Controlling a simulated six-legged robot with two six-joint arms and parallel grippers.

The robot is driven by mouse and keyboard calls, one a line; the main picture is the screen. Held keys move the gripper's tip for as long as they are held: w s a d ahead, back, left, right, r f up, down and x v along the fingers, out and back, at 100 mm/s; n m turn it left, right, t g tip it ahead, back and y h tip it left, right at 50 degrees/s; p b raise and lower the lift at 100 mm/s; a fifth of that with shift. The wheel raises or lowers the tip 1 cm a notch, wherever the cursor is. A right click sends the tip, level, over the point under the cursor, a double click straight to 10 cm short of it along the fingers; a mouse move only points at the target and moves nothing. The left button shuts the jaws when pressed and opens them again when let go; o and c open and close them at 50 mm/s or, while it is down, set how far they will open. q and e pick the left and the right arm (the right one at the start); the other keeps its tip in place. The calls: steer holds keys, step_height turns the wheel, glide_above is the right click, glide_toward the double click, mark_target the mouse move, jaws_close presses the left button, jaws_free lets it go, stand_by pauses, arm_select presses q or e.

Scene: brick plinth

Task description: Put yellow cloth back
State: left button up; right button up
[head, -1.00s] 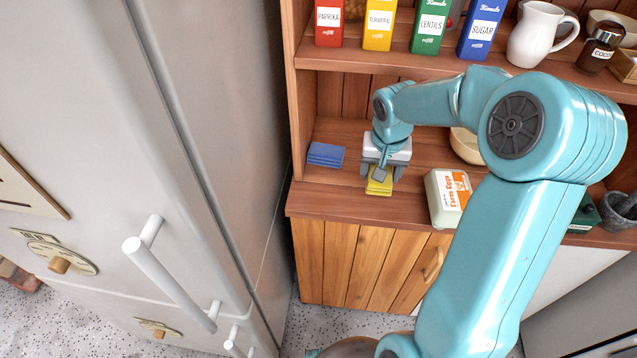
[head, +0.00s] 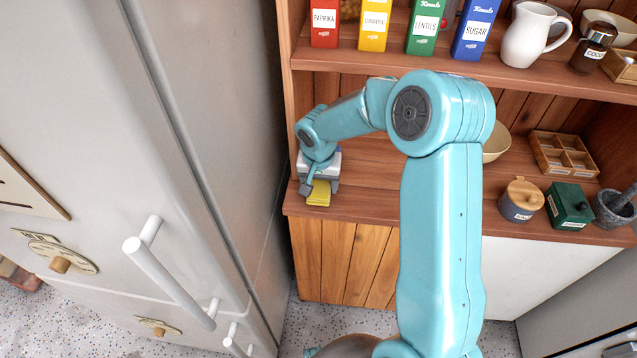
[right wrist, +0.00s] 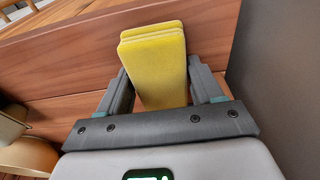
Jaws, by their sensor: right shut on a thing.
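The yellow cloth (head: 319,194) is a folded stack at the left end of the wooden shelf counter. My right gripper (head: 319,187) is shut on it, with the front of the cloth sticking out past the fingers. In the right wrist view the cloth (right wrist: 155,60) sits between the two fingers of the gripper (right wrist: 163,88), above wooden boards. I cannot tell whether the cloth touches the counter. The blue cloth seen earlier is hidden behind my right arm and gripper. My left gripper is not in view.
The fridge (head: 190,120) stands close to the left. The upper shelf (head: 400,66) with coloured boxes is above my arm. A bowl (head: 496,143), a divided tray (head: 563,154), a lidded jar (head: 520,203), a green box (head: 568,205) and a mortar (head: 612,208) stand to the right.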

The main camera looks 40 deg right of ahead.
steer(key=shift+w+a+f, duration=0.1)
steer(key=shift+w+f, duration=0.1)
steer(key=shift+f, duration=0.05)
steer(key=shift+s+r, duration=0.1)
steer(key=shift+f, duration=0.25)
steer(key=o, duration=1)
steer(key=shift+r, duration=0.1)
steer(key=shift+r, duration=0.1)
